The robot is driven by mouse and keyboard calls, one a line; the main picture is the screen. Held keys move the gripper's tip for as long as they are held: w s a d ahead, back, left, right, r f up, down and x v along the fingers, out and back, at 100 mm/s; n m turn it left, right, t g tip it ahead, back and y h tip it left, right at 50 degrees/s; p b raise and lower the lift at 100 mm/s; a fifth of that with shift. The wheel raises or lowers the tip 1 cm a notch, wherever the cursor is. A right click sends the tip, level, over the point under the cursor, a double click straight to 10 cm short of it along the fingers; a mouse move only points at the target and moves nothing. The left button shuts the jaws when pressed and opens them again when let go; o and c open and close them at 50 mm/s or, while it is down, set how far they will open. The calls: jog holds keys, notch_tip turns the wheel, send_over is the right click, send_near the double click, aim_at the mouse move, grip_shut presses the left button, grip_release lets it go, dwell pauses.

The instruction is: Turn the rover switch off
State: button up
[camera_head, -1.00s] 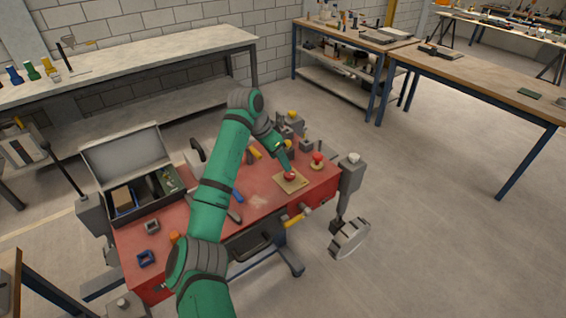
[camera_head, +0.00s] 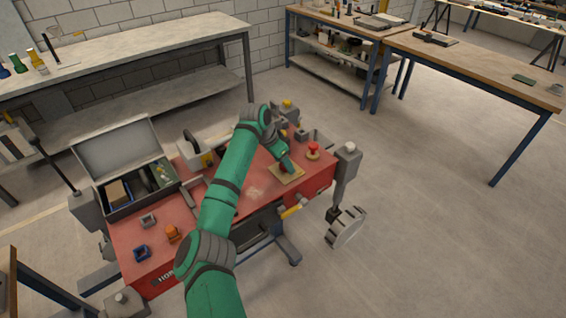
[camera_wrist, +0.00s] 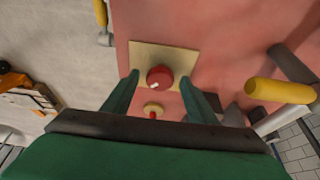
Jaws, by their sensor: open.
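The switch is a round red knob (camera_wrist: 160,77) with a short white mark, on a square tan plate (camera_wrist: 180,55) in the wrist view. The plate (camera_head: 291,176) lies on the red rover top in the head view, where my gripper hides the knob. My gripper (camera_wrist: 158,76) is open, with one fingertip on each side of the knob. It points down over the plate in the head view (camera_head: 286,165). I cannot tell whether the fingers touch the knob. A red mushroom button (camera_head: 313,149) on a tan round base stands behind and right of the plate.
A yellow handle (camera_wrist: 280,91) is right of my fingers.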

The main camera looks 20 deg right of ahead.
jog(key=shift+f, duration=0.1)
jog(key=c, duration=1.1)
jog(key=shift+o, duration=0.2)
jog(key=shift+n, duration=0.3)
jog(key=n, duration=0.1)
jog(key=n+t, duration=0.1)
jog(key=n, duration=0.1)
jog(key=shift+s+d+y, duration=0.2)
jog(key=shift+y, duration=0.1)
jog(key=n+y, duration=0.1)
jog(key=n, duration=0.2)
jog(key=n+t, duration=0.1)
jog(key=n, duration=0.2)
jog(key=shift+s+d+y, duration=0.1)
jog(key=shift+d+y, duration=0.1)
jog(key=shift+y, duration=0.2)
jog(key=n+y, duration=0.1)
jog(key=n, duration=0.1)
jog(key=n+y, duration=0.1)
jog(key=n, duration=0.2)
jog(key=shift+d+t, duration=0.2)
jog(key=shift+t, duration=0.2)
jog(key=shift+n+y, duration=0.6)
jog(key=shift+n, duration=1)
